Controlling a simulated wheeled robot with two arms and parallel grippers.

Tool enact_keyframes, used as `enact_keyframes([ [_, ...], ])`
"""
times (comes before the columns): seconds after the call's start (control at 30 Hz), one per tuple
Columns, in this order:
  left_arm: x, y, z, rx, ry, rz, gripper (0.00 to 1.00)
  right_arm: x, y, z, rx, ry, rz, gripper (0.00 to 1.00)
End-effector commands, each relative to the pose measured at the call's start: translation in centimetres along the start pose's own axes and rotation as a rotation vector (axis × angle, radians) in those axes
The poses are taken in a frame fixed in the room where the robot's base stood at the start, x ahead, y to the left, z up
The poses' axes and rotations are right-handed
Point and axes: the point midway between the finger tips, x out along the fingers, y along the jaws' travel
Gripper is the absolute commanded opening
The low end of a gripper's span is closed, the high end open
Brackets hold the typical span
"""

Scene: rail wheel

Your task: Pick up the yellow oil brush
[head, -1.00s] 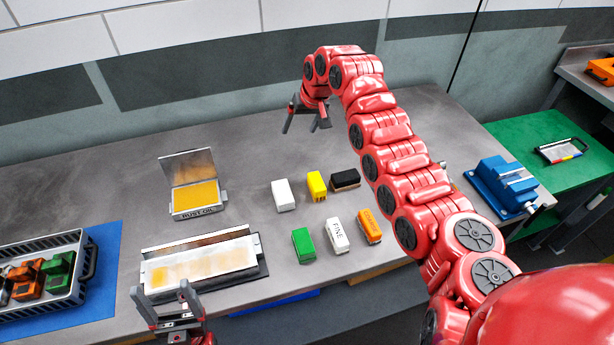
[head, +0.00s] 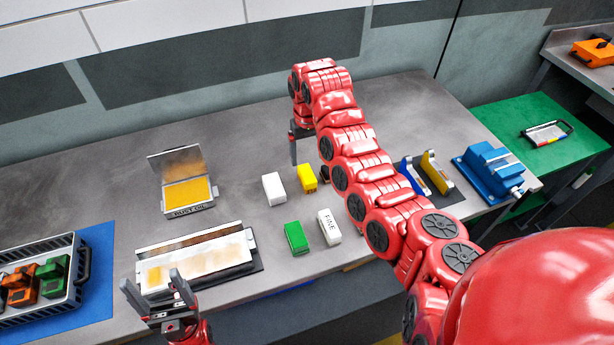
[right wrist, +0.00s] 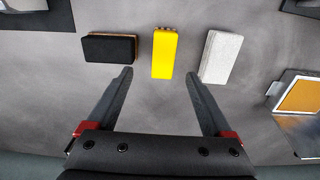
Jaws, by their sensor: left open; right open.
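The yellow oil brush (head: 307,178) stands on the grey bench in the head view, just right of a white block (head: 274,189). In the right wrist view the yellow brush (right wrist: 164,53) is ahead of my right gripper (right wrist: 158,75), in line with the gap between its fingers. The right gripper is open and empty, with the brush beyond its fingertips. In the head view the right gripper (head: 294,148) is partly hidden by its own arm, behind the brush. My left gripper (head: 149,291) is open and empty at the bench's front edge.
A black brush (right wrist: 109,48) and the white block (right wrist: 220,57) flank the yellow one closely. Green (head: 296,237) and white FINE (head: 329,226) blocks stand in front.

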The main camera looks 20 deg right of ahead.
Motion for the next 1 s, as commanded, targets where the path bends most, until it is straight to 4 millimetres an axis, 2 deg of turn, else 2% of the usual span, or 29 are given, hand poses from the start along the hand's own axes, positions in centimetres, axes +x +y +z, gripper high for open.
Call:
enact_keyframes([
  [0.1, -0.1, 0.0, 0.0, 0.000, 0.000, 0.000, 0.79, 1.7, -0.2, 0.0, -0.001, -0.001, -0.002, 0.85],
  [0.33, 0.1, 0.0, 0.0, 0.000, 0.000, 0.000, 0.79, 2.7, 0.0, 0.1, 0.001, 0.000, 0.000, 0.85],
  [0.47, 1.3, -0.1, -0.2, 0.000, 0.000, 0.000, 0.79, 3.4, -0.2, 0.4, 0.000, -0.003, -0.001, 0.85],
  [0.6, 3.2, -0.2, -0.6, 0.000, 0.000, 0.000, 0.79, 5.5, -0.6, 1.1, -0.001, -0.009, -0.001, 0.85],
  [0.77, 3.6, -0.2, -0.6, 0.000, 0.000, 0.000, 0.79, 7.5, -0.5, 0.9, 0.000, -0.005, 0.002, 0.85],
  [0.97, 3.5, -0.2, -0.6, 0.000, 0.000, 0.000, 0.79, 7.8, -0.5, 0.8, 0.000, -0.001, 0.001, 0.85],
  [1.0, 3.5, -0.2, -0.6, 0.000, 0.000, 0.000, 0.79, 7.8, -0.5, 0.8, 0.000, -0.001, 0.001, 0.81],
])
